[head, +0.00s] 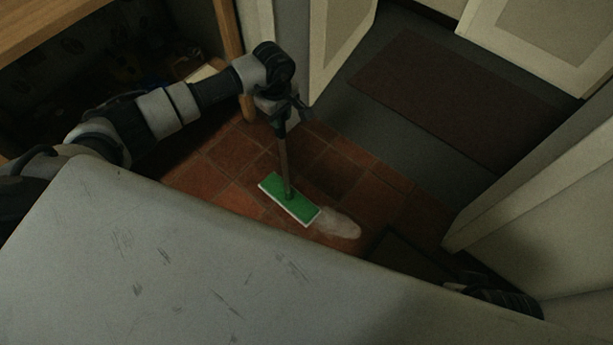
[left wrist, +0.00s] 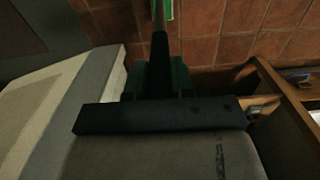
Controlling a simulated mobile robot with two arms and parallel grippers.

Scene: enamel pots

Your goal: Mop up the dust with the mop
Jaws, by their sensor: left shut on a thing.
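The mop has a flat green head (head: 289,200) with a white lower edge, resting on the tiled floor in the head view. Its thin pole (head: 283,155) rises from the head to my left gripper (head: 281,112), which is shut on it. In the left wrist view, the dark pole (left wrist: 160,62) runs up from the gripper and part of the green head shows at the top edge. The dust (head: 338,224) is a pale patch on the floor, just right of the mop head and close against its right end.
A doorway with white door panels (head: 335,40) opens onto a grey floor with a dark red mat (head: 450,97). A wooden desk or shelf (head: 228,35) stands at the left. A dark mat (head: 405,252) lies right of the dust. Tiles left of the mop are clear.

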